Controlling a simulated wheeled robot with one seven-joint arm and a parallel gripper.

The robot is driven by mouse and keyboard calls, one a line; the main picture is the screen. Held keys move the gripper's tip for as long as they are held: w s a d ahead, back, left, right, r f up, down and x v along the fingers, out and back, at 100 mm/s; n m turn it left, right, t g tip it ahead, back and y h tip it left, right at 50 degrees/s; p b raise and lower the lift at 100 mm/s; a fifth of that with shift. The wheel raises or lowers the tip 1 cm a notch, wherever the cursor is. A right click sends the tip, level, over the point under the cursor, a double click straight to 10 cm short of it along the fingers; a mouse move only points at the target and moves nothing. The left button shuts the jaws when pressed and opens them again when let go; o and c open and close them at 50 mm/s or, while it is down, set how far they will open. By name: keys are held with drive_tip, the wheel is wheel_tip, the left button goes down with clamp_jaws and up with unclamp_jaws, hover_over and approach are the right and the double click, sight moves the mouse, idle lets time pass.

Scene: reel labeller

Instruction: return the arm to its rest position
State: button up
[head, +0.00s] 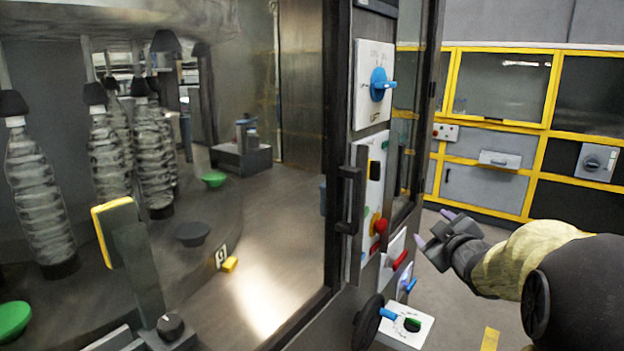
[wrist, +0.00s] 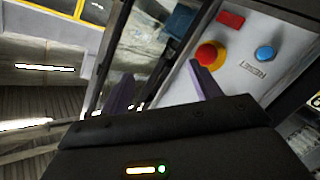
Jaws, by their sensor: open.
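My gripper (head: 434,229) is in the right half of the head view, at the end of my arm, which comes in from the right edge. Its two purple-tipped fingers are apart with nothing between them, and they point left toward the machine's control post. In the wrist view the open fingers (wrist: 162,88) show in front of a light panel. The red button (wrist: 210,55) on a yellow base appears just past the right fingertip; I cannot tell the exact gap. The same red button (head: 378,224) shows on the post in the head view.
Yellow-framed cabinets (head: 500,85) stand behind. Open floor (head: 480,275) lies below my gripper.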

drive_tip(key=s+a+f+m+g+h, duration=0.1)
drive_tip(key=s+a+f+m+g, duration=0.45)
drive_tip(key=s+f, duration=0.65)
drive_tip(key=s+a+f+m+g, duration=0.3)
drive_tip(key=s+a+f+g, duration=0.4)
drive_tip(key=s+f, duration=0.5)
drive_tip(key=w+d+r+p+v, duration=0.1)
drive_tip(key=w+p+v, duration=0.1)
drive_tip(key=p+v, duration=1.2)
drive_tip(key=shift+w+d+r+g, duration=0.15)
drive_tip(key=shift+r+g, duration=0.3)
drive_tip(key=shift+r, duration=0.15)
drive_tip(key=shift+m, duration=0.25)
